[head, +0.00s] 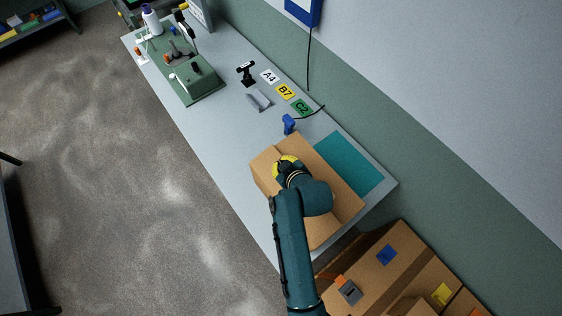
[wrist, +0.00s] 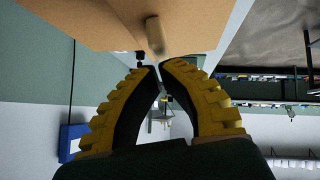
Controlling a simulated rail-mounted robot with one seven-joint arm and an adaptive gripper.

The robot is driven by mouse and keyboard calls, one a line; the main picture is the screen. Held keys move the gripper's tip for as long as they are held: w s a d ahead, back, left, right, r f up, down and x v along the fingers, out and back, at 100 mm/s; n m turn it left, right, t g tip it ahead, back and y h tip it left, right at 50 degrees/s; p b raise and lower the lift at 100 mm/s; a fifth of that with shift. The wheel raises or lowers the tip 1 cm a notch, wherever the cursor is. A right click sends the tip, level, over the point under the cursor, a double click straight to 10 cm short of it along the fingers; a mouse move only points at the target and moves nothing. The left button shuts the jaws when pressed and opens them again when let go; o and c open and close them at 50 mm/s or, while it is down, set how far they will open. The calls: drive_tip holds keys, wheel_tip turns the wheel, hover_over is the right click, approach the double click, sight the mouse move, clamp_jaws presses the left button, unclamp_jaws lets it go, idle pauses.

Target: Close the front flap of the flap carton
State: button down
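The flap carton (head: 342,186) is a brown cardboard box on the right end of the long bench. My arm lies across it and hides much of its top and near side, so I cannot tell how the front flap stands. My gripper (head: 284,162), with yellow fingers, is over the carton's upper left part in the head view. In the wrist view brown cardboard (wrist: 110,14) fills the top, just beyond the fingertips. My gripper (wrist: 159,67) has its fingertips together there with nothing seen between them; contact with the cardboard is unclear.
A teal mat (head: 348,163) lies beside the carton on the bench (head: 220,122). A blue object (head: 289,124) stands just behind the carton. Labels, a grey piece (head: 259,100) and a green machine (head: 196,84) are farther along. Large cardboard boxes (head: 385,268) stand beyond the bench's end.

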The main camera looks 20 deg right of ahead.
drive_tip(key=shift+a+r, duration=0.25)
drive_tip(key=shift+a, duration=0.05)
drive_tip(key=shift+r+p, duration=0.35)
drive_tip(key=shift+p, duration=0.1)
drive_tip(key=w+r+p+v, duration=0.1)
drive_tip(key=v, duration=1.1)
drive_tip(key=shift+r+p, duration=0.35)
drive_tip(key=shift+r, duration=0.05)
drive_tip(key=shift+w+a, duration=0.15)
